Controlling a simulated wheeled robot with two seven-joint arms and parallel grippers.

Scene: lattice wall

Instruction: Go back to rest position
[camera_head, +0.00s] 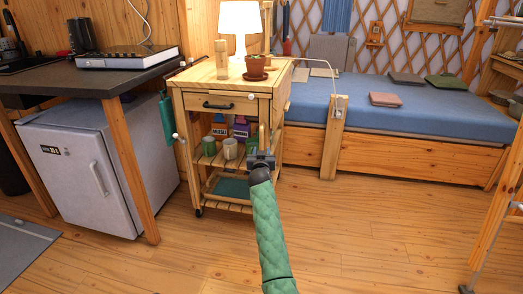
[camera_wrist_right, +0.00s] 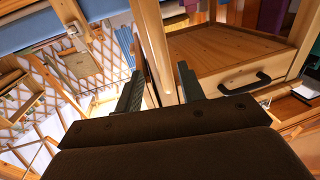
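My right gripper (camera_head: 262,156) is at the end of my green-sleeved arm, in front of the right side of the wooden cart (camera_head: 272,106). In the right wrist view its two dark fingers (camera_wrist_right: 160,88) stand apart. A pale wooden upright (camera_wrist_right: 155,40) shows between and beyond them; I cannot tell whether the fingers touch it. The cart's drawer, with its black handle (camera_wrist_right: 250,84), shows to the right in that view. My left gripper is not in view.
A white fridge (camera_head: 85,165) stands left. A bed (camera_head: 375,108) is behind. The floor (camera_head: 370,230) to the right is clear.

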